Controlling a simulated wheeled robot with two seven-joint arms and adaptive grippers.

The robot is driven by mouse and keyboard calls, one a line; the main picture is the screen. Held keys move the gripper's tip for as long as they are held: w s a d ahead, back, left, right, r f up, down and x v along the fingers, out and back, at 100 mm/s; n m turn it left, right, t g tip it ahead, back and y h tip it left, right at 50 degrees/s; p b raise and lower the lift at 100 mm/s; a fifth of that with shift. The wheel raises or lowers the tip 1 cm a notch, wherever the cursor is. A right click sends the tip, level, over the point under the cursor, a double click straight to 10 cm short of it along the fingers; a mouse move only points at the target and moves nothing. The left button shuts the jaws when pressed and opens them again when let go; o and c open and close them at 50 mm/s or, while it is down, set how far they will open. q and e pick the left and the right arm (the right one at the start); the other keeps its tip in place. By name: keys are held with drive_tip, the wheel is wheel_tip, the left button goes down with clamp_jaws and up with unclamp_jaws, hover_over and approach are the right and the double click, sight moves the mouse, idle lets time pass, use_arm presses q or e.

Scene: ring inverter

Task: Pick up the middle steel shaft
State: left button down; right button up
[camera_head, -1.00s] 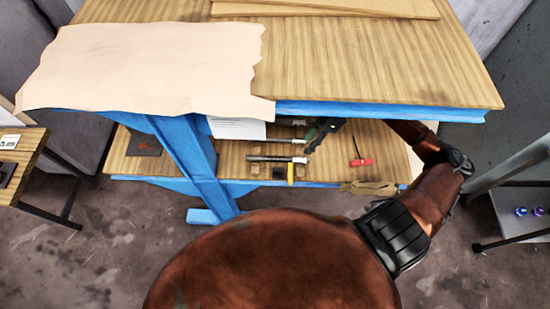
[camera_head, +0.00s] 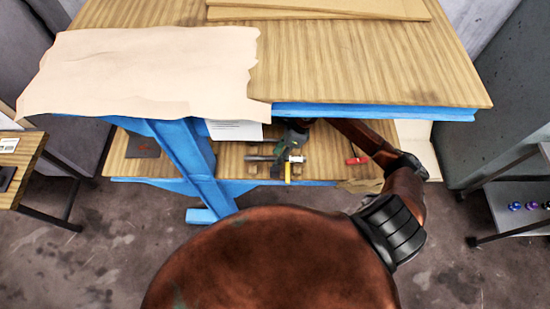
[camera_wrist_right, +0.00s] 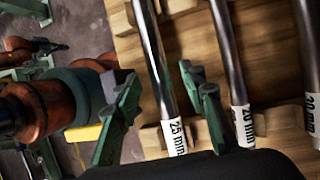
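Three steel shafts lie side by side on wooden supports in the right wrist view. The middle shaft (camera_wrist_right: 230,60) has a white label, partly hidden. The left shaft (camera_wrist_right: 156,60) is labelled 25 mm, and the right shaft (camera_wrist_right: 309,45) is cut by the picture edge. My right gripper (camera_wrist_right: 162,98) is open, its green fingers on either side of the 25 mm shaft in the picture; contact is unclear. The right finger lies between that shaft and the middle one. In the head view my right gripper (camera_head: 290,156) is over the shafts and partly hides them.
The shafts lie on the lower shelf of a blue-framed bench, under the overhanging wooden top (camera_head: 380,65). A blue leg (camera_head: 187,150) stands left of them. A red-handled tool (camera_head: 357,160) lies to the right. A yellow item (camera_head: 288,173) is at the shelf's front.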

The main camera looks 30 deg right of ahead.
drive_tip(key=shift+c, duration=0.2)
clamp_jaws()
idle(0.3)
drive_tip(key=shift+w, duration=0.1)
idle(0.4)
